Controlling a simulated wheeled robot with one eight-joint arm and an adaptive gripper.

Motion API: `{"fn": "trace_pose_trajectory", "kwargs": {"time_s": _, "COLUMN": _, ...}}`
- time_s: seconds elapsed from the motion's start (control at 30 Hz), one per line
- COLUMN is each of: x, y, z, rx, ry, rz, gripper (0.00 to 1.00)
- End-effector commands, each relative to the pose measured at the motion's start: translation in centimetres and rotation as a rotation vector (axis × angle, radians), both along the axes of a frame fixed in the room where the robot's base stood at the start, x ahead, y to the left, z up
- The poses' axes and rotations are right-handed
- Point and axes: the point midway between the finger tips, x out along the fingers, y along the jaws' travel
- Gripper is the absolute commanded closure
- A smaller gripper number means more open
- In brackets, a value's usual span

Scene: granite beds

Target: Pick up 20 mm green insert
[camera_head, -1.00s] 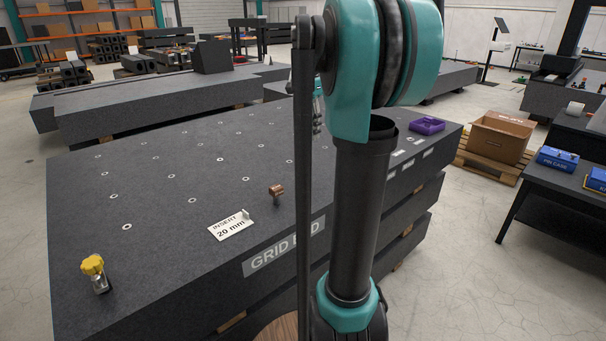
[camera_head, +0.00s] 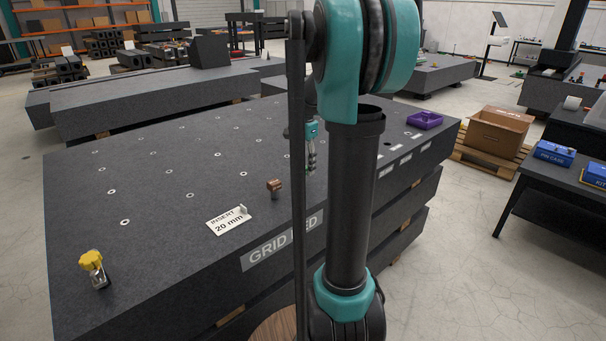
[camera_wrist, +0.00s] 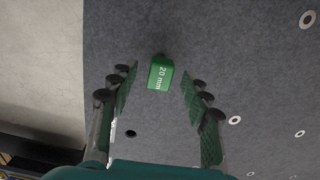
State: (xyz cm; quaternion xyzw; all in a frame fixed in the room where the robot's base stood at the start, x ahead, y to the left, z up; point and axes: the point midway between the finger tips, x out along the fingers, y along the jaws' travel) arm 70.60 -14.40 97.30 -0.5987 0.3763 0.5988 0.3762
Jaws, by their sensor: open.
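The green insert (camera_wrist: 160,74), a small block marked "20 mm", shows in the wrist view on the dark granite surface. My gripper (camera_wrist: 158,93) is open, with one finger on each side of the insert and a gap on both sides. In the head view my gripper (camera_head: 311,156) is partly seen over the grid bed (camera_head: 150,225), behind my arm. The insert does not show in that view. A white card (camera_head: 229,220) reading "INSERT 20 mm" lies near the bed's front edge.
A copper-coloured piece (camera_head: 275,187) stands near the card, and a yellow-knobbed fitting (camera_head: 93,267) at the front left. A purple tray (camera_head: 425,120) sits at the bed's far right. Beyond it is a cardboard box (camera_head: 492,136). The bed's left part is mostly clear, with several inset rings.

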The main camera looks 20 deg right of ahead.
Motion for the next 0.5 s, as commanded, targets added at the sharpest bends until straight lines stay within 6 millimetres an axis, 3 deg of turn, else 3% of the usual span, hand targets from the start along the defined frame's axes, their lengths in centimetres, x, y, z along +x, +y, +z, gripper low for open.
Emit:
{"fn": "trace_pose_trajectory", "kwargs": {"time_s": 0.2, "x": 0.0, "y": 0.1, "z": -2.4, "rx": 0.000, "ry": 0.000, "rz": 0.000, "gripper": 0.52}}
{"fn": "trace_pose_trajectory", "kwargs": {"time_s": 0.47, "x": 0.0, "y": 0.0, "z": -2.6, "rx": 0.000, "ry": 0.000, "rz": 0.000, "gripper": 0.52}}
{"fn": "trace_pose_trajectory", "kwargs": {"time_s": 0.5, "x": 0.0, "y": 0.0, "z": -2.6, "rx": 0.000, "ry": 0.000, "rz": 0.000, "gripper": 0.57}}
